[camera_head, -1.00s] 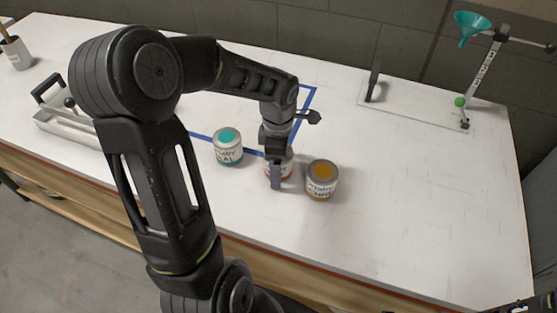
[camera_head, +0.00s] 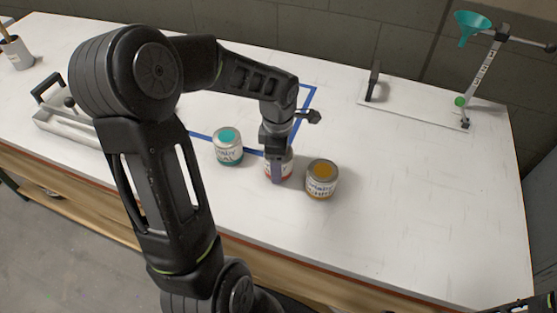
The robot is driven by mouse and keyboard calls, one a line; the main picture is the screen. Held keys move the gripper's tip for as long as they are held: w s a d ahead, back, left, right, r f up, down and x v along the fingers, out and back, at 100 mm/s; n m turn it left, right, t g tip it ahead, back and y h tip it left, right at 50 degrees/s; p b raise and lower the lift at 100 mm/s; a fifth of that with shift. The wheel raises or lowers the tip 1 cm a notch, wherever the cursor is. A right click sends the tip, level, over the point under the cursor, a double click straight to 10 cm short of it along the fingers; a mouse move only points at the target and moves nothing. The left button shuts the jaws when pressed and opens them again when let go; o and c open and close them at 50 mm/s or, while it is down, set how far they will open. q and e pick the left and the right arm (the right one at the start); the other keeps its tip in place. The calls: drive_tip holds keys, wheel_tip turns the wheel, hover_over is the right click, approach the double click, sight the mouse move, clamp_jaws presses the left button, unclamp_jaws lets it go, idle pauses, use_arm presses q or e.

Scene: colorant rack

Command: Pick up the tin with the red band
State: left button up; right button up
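The tin with the red band (camera_head: 287,170) stands on the white table between two other tins, partly hidden by my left gripper. My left gripper (camera_head: 277,165) points down over this tin. Its near finger lies against the tin's front side; the far finger is hidden behind the tin and the wrist. The gripper looks shut on the tin, which still appears to rest on the table. My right gripper is not in view; only a dark piece shows at the lower right corner.
A teal tin (camera_head: 228,147) stands just left and an orange-topped tin (camera_head: 321,180) close on the right. Blue tape (camera_head: 308,100) marks the table. A metal tray (camera_head: 62,122) is at left, a stand with a teal funnel (camera_head: 472,24) at far right.

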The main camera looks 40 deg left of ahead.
use_arm(q)
drive_tip(key=c, duration=0.4)
drive_tip(key=shift+r, duration=0.1)
wheel_tip(320, 180, up, 10)
drive_tip(key=shift+f+b, duration=0.1)
drive_tip(key=shift+b, duration=0.5)
